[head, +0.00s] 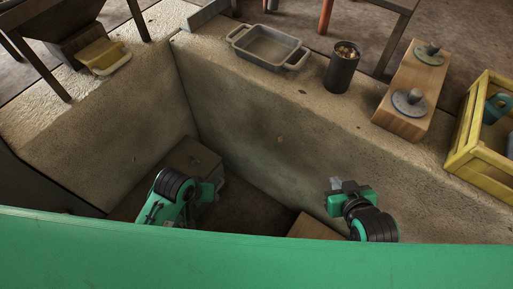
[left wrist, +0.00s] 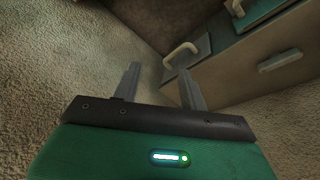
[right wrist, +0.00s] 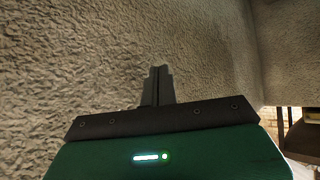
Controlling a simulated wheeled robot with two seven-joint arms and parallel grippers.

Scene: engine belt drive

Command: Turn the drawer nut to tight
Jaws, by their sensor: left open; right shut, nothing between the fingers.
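No drawer nut can be made out in any view. In the left wrist view a cabinet (left wrist: 240,75) with drawer fronts stands ahead and to the right, with a cream handle (left wrist: 182,52) and another pale handle (left wrist: 279,61). My left gripper (left wrist: 160,82) is open and empty, its fingers apart in front of the cabinet. It also shows low in the pit in the head view (head: 219,175). My right gripper (right wrist: 157,75) is shut with nothing in it, close to a rough wall. In the head view it (head: 336,183) hangs in front of the right wall.
Rough stone walls (head: 290,125) enclose the pit. On the ledge are a grey tray (head: 269,47), a dark cup (head: 341,70), a wooden block with two knobs (head: 402,122) and a yellow crate (head: 478,155). A yellow sponge-like block (head: 102,55) lies at the left.

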